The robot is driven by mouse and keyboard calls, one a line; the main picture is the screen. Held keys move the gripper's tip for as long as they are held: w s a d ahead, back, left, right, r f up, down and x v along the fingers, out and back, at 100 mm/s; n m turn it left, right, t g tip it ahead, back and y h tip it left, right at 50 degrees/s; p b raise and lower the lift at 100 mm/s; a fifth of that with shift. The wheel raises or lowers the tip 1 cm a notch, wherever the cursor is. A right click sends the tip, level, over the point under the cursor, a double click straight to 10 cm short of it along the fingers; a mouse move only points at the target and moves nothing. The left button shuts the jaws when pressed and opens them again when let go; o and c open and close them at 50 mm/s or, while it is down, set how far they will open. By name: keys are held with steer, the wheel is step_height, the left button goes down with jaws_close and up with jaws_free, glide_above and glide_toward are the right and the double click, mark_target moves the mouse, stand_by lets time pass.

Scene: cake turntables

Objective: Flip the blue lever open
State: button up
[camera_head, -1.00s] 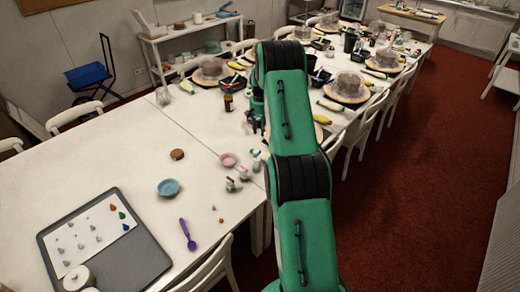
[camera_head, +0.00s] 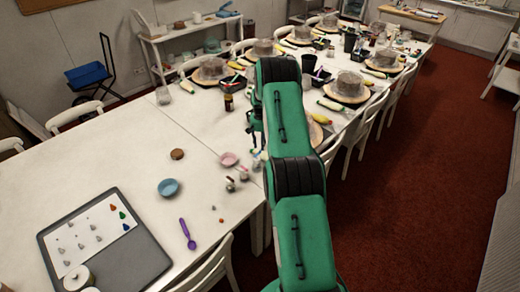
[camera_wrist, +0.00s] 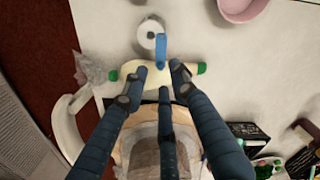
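A bright blue lever-like piece (camera_wrist: 162,50) stands out near the top middle of the wrist view, beside a round white and grey object (camera_wrist: 150,33). Whether the two are joined is unclear. My gripper (camera_wrist: 158,70) has its dark blue fingers spread, with a visible gap between the tips and nothing clearly held. The blue piece lies just beyond the fingertips, apart from them as far as I can see. I cannot pick out the blue piece there.
A pale yellow item with green ends (camera_wrist: 190,69) lies under the fingertips. A pink bowl (camera_wrist: 243,9) is at the upper right, clear plastic (camera_wrist: 91,69) at the left. Cakes and tools crowd the far table; a blue bowl (camera_head: 168,187) sits on clearer table nearer.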

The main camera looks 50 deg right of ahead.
steer(key=shift+f, duration=1.75)
steer(key=shift+c, duration=0.6)
